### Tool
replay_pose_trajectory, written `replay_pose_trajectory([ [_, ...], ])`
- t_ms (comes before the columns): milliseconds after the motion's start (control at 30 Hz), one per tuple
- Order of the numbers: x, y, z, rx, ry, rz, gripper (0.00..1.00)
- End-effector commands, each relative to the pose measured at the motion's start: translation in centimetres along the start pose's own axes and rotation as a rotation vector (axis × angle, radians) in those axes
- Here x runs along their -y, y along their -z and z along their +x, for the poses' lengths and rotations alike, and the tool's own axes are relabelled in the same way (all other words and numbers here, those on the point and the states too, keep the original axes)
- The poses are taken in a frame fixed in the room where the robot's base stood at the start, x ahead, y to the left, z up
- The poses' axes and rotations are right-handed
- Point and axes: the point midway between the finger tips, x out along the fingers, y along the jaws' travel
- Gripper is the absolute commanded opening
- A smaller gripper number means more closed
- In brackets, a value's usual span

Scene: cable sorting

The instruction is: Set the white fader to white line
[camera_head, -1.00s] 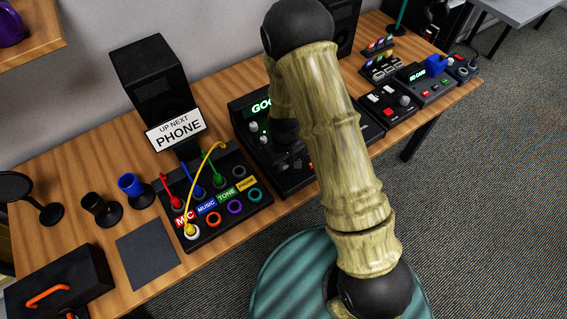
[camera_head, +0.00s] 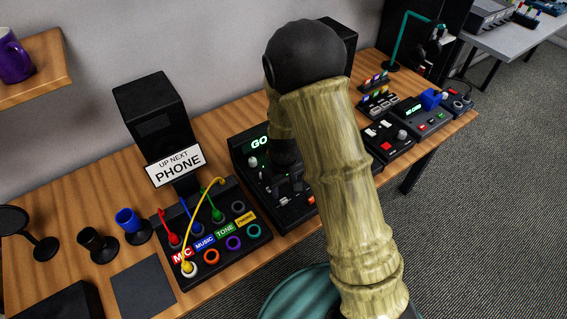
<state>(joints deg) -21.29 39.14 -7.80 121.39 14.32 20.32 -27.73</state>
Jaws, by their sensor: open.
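The black mixer (camera_head: 240,150) with a green lit display stands mid-table, partly hidden behind my arm. Pale knobs show on its left side. I cannot make out the white fader or the white line, because the arm and gripper cover much of the panel. My gripper (camera_head: 289,186) is small and dark, pointing down over the mixer's panel. It is open. I cannot tell whether its fingers touch anything.
A patch box (camera_head: 218,262) with colored cables lies left of the mixer, before a black stand with a PHONE sign (camera_head: 178,166). Blue (camera_head: 130,222) and black (camera_head: 92,241) cups stand further left. Button boxes (camera_head: 386,138) stand right of the arm.

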Motion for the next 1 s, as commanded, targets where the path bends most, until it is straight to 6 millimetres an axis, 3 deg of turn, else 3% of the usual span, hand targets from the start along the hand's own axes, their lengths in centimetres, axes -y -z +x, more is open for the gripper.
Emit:
replay_pose_trajectory([
  [500,0.0,0.1,-9.8,-0.004,-0.001,0.000,0.44],
  [667,0.0,0.0,-10.9,0.000,0.000,0.001,0.44],
  [1000,0.0,0.0,-10.9,0.001,0.000,0.001,0.44],
])
